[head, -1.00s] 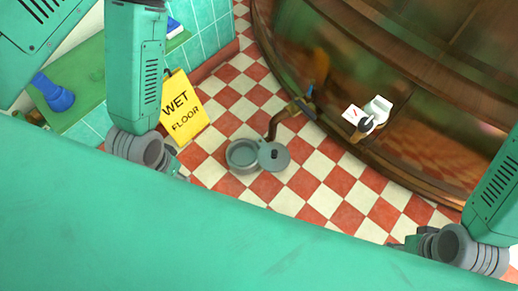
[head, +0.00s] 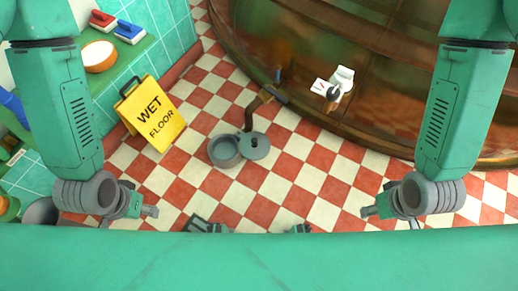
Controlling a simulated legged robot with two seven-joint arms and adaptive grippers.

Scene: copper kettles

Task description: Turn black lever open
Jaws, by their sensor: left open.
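A small black fitting (head: 333,93), perhaps the black lever, sits at the copper kettle's (head: 310,50) lower edge, beside a white bracket (head: 343,78). Its exact position is too small to tell. A blue handle (head: 278,74) is on the brown pipe outlet to its left. My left gripper (head: 150,211) is open and empty at the lower left, well away from the kettle. My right gripper (head: 367,211) is at the lower right, below the black fitting in the picture and apart from it. Its finger gap is not clear.
A grey round pot (head: 224,151) and a grey disc (head: 254,146) are below the pipe. A yellow wet floor sign (head: 152,112) stands at left. A green shelf (head: 122,60) holds a bowl (head: 99,56) and brushes. The checkered floor (head: 310,180) before the kettle is mostly clear.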

